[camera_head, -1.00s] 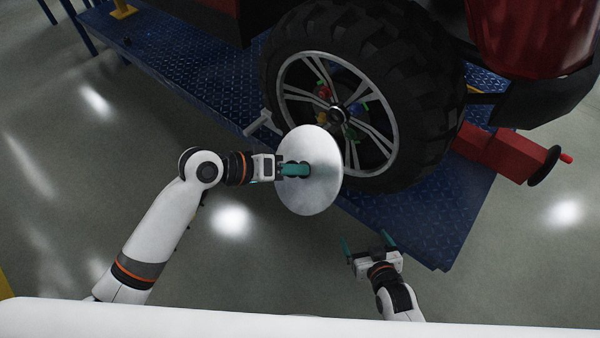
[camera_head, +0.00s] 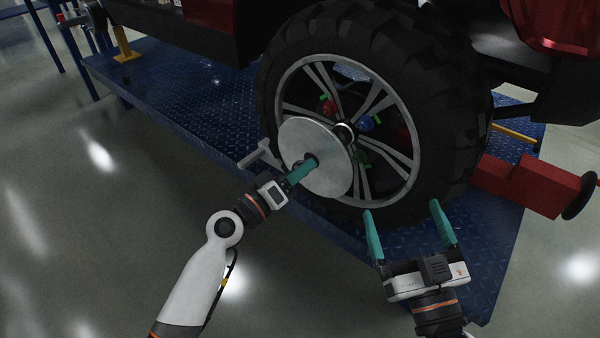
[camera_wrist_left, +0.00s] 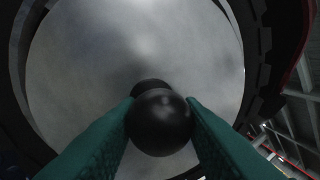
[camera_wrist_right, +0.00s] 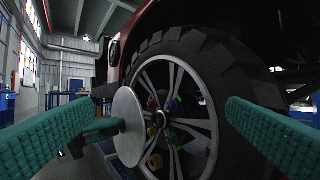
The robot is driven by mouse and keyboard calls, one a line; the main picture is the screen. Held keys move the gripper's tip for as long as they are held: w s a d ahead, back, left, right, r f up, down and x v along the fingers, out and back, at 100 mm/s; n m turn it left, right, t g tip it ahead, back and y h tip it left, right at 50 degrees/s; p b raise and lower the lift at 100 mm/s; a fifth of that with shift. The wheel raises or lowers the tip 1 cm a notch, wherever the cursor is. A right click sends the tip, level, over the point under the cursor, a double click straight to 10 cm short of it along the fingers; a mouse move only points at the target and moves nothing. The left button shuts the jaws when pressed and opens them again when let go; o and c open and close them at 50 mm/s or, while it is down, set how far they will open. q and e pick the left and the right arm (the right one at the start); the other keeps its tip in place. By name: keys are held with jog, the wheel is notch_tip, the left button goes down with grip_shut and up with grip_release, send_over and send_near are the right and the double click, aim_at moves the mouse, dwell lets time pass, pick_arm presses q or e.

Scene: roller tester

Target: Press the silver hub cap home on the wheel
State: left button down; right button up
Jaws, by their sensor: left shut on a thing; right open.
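The silver hub cap (camera_head: 325,172) is a round disc with a black knob, and my left gripper (camera_head: 305,168) is shut on that knob. In the left wrist view the teal fingers clasp the black knob (camera_wrist_left: 160,122), with the disc (camera_wrist_left: 135,50) behind it. The wheel (camera_head: 400,165) has silver spokes and a black tyre. The cap overlaps the lower left of the rim; in the right wrist view the cap (camera_wrist_right: 129,127) stands apart from the wheel (camera_wrist_right: 190,85), in front of it and to the left. My right gripper (camera_head: 408,225) is open and empty, below the wheel.
The wheel stands on a blue checker-plate platform (camera_head: 190,105). A red block with a black handwheel (camera_head: 530,185) is at the right. A grey T-shaped handle (camera_head: 262,153) is left of the rim. Coloured parts (camera_head: 365,124) show between the spokes. Open floor lies at the left.

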aim_at(317, 157)
pick_arm(q)
jog(key=shift+f, duration=0.1)
jog(key=x, duration=0.1)
jog(key=b+x, duration=0.1)
jog(key=x, duration=0.1)
jog(key=shift+w+f, duration=0.2)
jog(key=shift+b+x, duration=0.55)
jog(key=shift+x, duration=0.7)
pick_arm(e)
jog(key=s+r+t+y, duration=0.2)
jog(key=s+r+t, duration=0.2)
jog(key=r+t, duration=0.1)
jog(key=shift+r, duration=0.6)
pick_arm(q)
jog(key=shift+w+a+f, duration=0.1)
jog(key=shift+f, duration=0.05)
pick_arm(e)
jog(key=shift+s+r+t, duration=0.3)
jog(key=shift+t, duration=0.2)
jog(key=shift+s+y, duration=0.15)
jog(key=shift+y, duration=0.15)
